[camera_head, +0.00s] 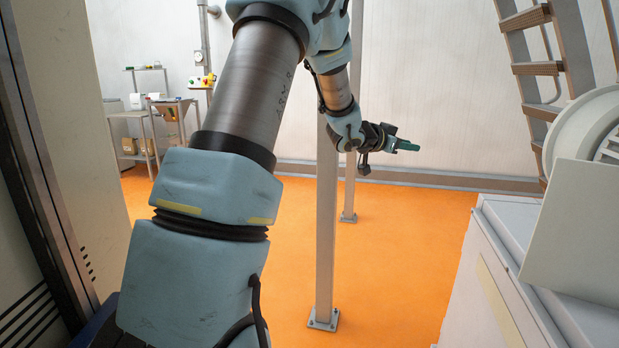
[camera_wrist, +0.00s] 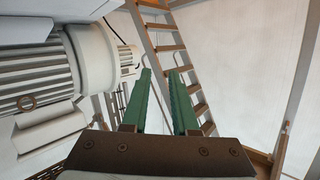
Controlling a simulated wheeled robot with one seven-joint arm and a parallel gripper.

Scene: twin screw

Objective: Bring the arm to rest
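My gripper (camera_head: 407,145) is at the end of my raised arm, right of the middle in the head view, in free air in front of the pale wall. In the wrist view its two green fingers (camera_wrist: 160,98) stand apart with a gap between them. Nothing is held in that gap; a wooden-stepped ladder shows behind it. My arm reaches up from the lower left, bends at the top and comes down to the gripper.
A grey post (camera_head: 326,220) stands close to my forearm, with another post (camera_head: 350,190) behind. A white machine (camera_head: 507,235) and a stepped ladder (camera_head: 541,68) are at right. A cart (camera_head: 175,118) and shelves are at back left.

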